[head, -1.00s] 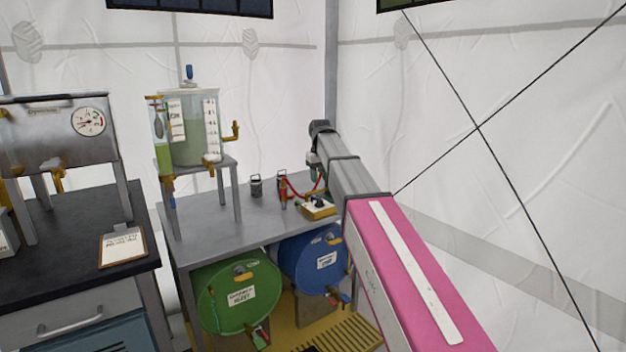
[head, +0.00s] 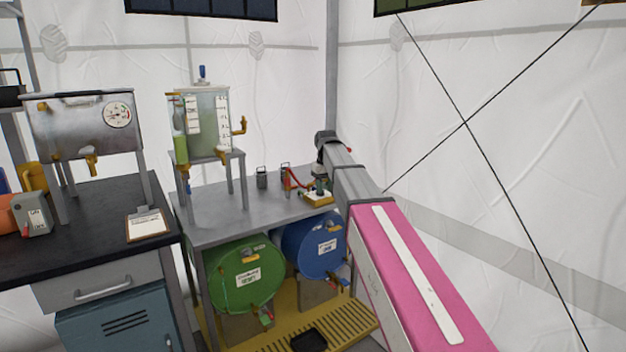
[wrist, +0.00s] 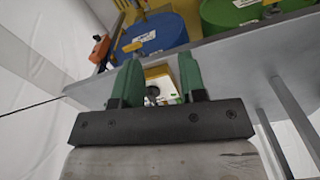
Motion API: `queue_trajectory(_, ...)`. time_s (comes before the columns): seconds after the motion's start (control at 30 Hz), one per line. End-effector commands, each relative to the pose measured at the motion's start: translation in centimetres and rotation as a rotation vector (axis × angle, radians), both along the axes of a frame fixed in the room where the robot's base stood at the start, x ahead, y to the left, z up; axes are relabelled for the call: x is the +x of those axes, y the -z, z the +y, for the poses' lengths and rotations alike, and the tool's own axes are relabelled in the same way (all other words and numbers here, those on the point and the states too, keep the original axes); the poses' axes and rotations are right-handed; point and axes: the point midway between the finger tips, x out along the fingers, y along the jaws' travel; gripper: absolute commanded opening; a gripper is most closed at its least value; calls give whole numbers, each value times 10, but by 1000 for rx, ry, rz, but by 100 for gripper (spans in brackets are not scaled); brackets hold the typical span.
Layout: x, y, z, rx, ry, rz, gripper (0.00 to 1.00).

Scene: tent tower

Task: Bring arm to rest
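My arm reaches out from the lower right of the head view, with a pink section and a grey forearm. My gripper (wrist: 160,72) shows in the wrist view as two green fingers standing apart, with no object clearly held between them. A yellow device with a white face (wrist: 160,82) shows in the gap beyond the fingers. In the head view the same yellow device (head: 317,200) sits on the grey table, below the end of my arm. The fingers are small and partly hidden there, and I cannot tell their exact height above it.
The grey table (head: 215,229) also holds a clear tank (head: 210,118) on a stand and small metal weights. A green drum (head: 240,278) and a blue drum (head: 318,248) lie below. A black-topped bench (head: 95,205) stands left. White tent wall (head: 540,150) is right.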

Motion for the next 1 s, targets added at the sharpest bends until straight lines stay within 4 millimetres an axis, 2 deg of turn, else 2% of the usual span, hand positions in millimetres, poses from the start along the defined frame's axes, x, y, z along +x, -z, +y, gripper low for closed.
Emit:
queue_trajectory(0.27,-28,55,-23,-1,48,2,38)
queue_trajectory(0.43,-58,105,-44,0,94,3,38)
queue_trajectory(0.7,-133,202,-88,-1,202,2,38)
queue_trajectory(0.9,-196,260,-115,0,282,1,38)
queue_trajectory(1.0,-227,283,-127,0,319,0,38)
